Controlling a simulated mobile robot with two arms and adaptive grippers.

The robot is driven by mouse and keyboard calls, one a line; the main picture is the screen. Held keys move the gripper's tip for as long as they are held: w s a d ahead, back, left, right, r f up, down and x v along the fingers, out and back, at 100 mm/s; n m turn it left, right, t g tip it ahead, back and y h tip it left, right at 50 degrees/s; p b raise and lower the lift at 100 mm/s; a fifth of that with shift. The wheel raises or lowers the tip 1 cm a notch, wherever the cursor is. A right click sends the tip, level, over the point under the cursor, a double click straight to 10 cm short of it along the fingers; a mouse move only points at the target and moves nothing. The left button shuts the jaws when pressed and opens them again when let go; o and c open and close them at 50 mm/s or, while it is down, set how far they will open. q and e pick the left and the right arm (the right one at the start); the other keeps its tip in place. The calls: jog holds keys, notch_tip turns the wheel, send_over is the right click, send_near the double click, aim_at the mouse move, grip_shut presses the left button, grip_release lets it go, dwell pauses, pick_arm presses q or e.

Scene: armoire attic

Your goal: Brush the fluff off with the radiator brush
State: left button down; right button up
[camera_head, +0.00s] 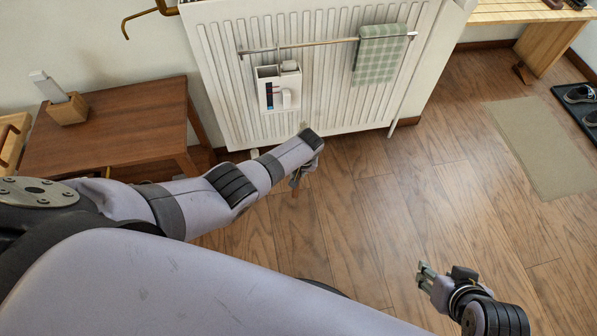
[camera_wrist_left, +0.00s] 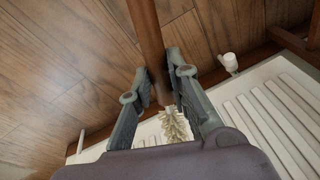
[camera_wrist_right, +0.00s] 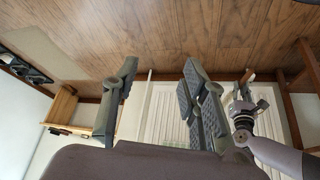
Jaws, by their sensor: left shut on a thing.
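The radiator brush is in my left gripper (camera_wrist_left: 165,75). Its brown wooden handle (camera_wrist_left: 147,35) passes between the fingers, and its pale bristles (camera_wrist_left: 174,124) show below them. In the head view the left gripper (camera_head: 297,178) is low in front of the white radiator (camera_head: 215,75), mostly hidden by my forearm. A bit of the handle (camera_head: 295,192) hangs below it. I cannot tell whether the bristles touch the radiator. A small greyish tuft, perhaps fluff or bristle, (camera_head: 304,126) shows just above my wrist. My right gripper (camera_head: 426,276) is open and empty above the floor; its spread fingers show in the right wrist view (camera_wrist_right: 158,85).
A rail on the radiator holds a green checked towel (camera_head: 379,55) and a white caddy (camera_head: 267,92). A brown table (camera_head: 110,130) with a wooden block (camera_head: 68,110) stands left. A bench (camera_head: 520,12), beige mat (camera_head: 545,145) and shoe tray are right. The middle floor is clear.

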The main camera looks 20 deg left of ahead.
pick_arm(q)
jog(key=shift+w, duration=0.1)
pick_arm(e)
jog(key=shift+w+a, duration=0.2)
jog(key=shift+w, duration=0.05)
jog(key=shift+w, duration=0.1)
pick_arm(q)
jog(key=shift+w+a, duration=0.1)
pick_arm(e)
jog(key=shift+w+a+r+t, duration=0.15)
jog(key=shift+w+t, duration=0.1)
jog(key=shift+t, duration=0.15)
pick_arm(q)
jog(key=shift+w+a+b, duration=0.15)
jog(key=shift+b, duration=0.2)
pick_arm(e)
jog(key=shift+w+r+t, duration=0.25)
jog(key=shift+w+t, duration=0.05)
jog(key=shift+w, duration=0.35)
pick_arm(q)
jog(key=shift+w+a, duration=0.15)
jog(key=shift+w, duration=0.15)
pick_arm(e)
jog(key=shift+w+a+r+t+y, duration=0.15)
jog(key=shift+w+a+r+t, duration=0.1)
jog(key=shift+w, duration=0.25)
jog(key=shift+w+a+r+t+y, duration=0.15)
jog(key=shift+w+a+r+t, duration=0.1)
jog(key=shift+w, duration=0.25)
